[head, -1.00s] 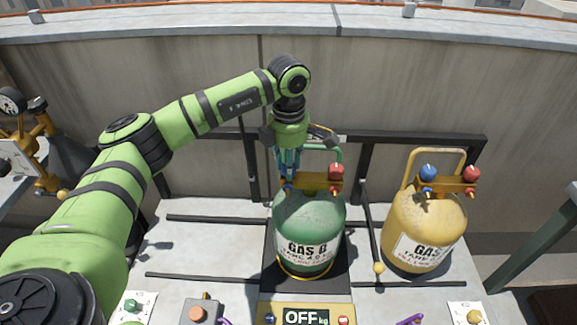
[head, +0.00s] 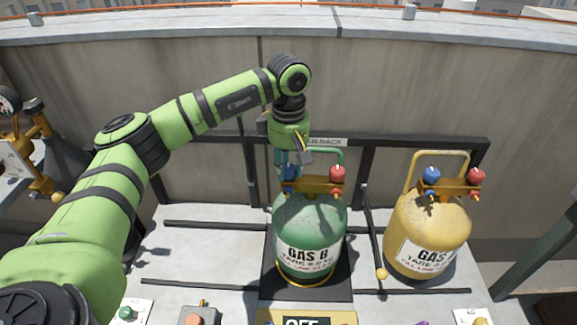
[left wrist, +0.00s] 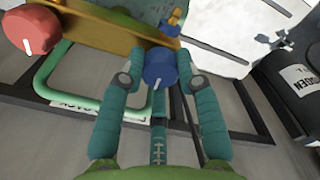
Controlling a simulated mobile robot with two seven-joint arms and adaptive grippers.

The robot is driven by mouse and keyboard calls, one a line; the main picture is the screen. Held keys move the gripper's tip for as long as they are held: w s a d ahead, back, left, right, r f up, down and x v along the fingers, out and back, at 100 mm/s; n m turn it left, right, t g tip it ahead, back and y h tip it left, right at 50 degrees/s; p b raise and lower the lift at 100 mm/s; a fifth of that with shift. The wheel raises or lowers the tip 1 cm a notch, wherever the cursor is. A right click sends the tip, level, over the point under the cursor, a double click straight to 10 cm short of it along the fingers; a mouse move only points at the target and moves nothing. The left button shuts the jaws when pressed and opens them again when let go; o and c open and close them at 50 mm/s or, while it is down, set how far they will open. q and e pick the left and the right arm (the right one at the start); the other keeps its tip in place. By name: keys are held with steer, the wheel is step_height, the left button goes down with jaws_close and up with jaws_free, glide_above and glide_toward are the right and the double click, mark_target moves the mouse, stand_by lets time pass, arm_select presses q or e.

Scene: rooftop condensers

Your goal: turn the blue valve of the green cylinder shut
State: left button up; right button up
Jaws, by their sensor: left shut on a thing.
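The green cylinder (head: 309,226), labelled GAS B, stands upright on a dark plate and has a brass valve block on top. Its blue valve (head: 290,174) is at the left end of the block, and its red valve (head: 337,174) is at the right end. My left gripper (head: 287,168) points down at the blue valve. In the left wrist view the teal fingers (left wrist: 157,75) are shut on the blue valve knob (left wrist: 160,68), one on each side, with a white mark on the knob. The red knob (left wrist: 31,32) shows apart from the fingers. My right gripper is not in view.
A yellow cylinder (head: 428,228) with its own blue and red valves stands to the right. A black rack (head: 364,190) runs behind the cylinders, before a grey wall. Brass gauge equipment stands at far left.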

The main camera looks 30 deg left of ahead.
mark_target(288, 167)
arm_select(q)
steer(key=shift+m, duration=0.6)
steer(key=o, duration=1.2)
steer(key=shift+c, duration=0.2)
step_height(288, 167, up, 12)
